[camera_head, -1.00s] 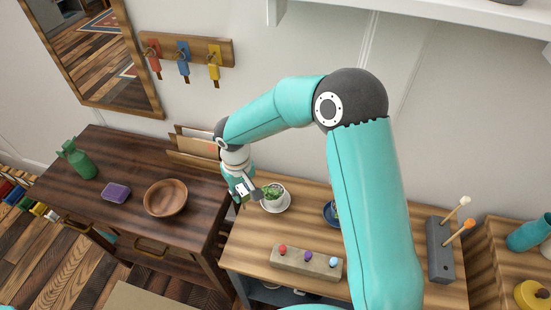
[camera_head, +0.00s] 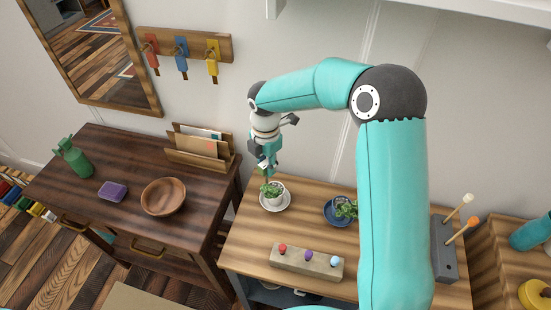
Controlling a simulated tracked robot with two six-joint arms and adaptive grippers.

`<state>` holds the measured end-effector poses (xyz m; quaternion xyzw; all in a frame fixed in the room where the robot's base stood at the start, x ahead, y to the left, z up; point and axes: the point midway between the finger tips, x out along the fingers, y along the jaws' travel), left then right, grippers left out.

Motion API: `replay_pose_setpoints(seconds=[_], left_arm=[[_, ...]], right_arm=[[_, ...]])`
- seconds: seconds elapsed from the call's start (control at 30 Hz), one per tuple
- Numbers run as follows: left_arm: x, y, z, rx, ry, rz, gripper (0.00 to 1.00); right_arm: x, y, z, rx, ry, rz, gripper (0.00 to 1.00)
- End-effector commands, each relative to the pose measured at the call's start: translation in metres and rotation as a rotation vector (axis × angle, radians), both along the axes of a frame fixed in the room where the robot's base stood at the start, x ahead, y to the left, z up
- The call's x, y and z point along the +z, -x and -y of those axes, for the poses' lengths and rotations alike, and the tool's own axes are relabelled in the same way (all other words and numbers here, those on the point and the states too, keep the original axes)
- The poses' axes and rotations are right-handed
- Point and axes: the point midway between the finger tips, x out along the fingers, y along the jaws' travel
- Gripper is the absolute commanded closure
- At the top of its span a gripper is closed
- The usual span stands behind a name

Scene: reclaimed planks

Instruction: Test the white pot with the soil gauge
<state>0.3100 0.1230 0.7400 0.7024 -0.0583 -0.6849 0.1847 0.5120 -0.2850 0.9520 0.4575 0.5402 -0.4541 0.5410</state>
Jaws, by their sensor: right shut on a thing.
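The white pot (camera_head: 277,200) holds a small green plant and stands upright on a white saucer at the back left of the light wooden table. My right gripper (camera_head: 266,168) points down just above the plant. It is shut on a small thin thing, which looks like the soil gauge. The gauge is mostly hidden by the fingers, and I cannot tell whether its tip touches the soil. My left gripper is not in view.
A blue pot (camera_head: 343,211) with a plant stands to the right, partly behind my arm. A grey holder (camera_head: 444,252) with two sticks is at right. A letter rack (camera_head: 200,149) stands left.

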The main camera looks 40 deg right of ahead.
Motion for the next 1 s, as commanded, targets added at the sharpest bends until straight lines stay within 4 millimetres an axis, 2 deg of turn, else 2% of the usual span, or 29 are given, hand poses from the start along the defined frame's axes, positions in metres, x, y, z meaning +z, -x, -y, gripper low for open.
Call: replay_pose_setpoints(seconds=[0.1, 0.2, 0.37, 0.9, 1.0], left_arm=[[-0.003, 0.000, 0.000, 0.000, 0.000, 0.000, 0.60], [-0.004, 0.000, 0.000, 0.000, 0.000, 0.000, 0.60], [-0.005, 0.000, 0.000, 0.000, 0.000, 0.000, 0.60], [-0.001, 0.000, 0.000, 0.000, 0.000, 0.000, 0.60], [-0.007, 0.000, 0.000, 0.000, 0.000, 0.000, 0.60]], right_arm=[[0.003, 0.000, 0.012, 0.216, -0.001, 0.002, 1.00], [0.006, 0.001, 0.019, 0.361, -0.001, 0.004, 1.00], [0.009, 0.001, 0.025, 0.500, -0.001, 0.005, 1.00], [0.011, 0.001, 0.027, 0.536, -0.001, 0.001, 1.00], [0.003, 0.001, 0.027, 0.536, -0.001, 0.001, 1.00]])
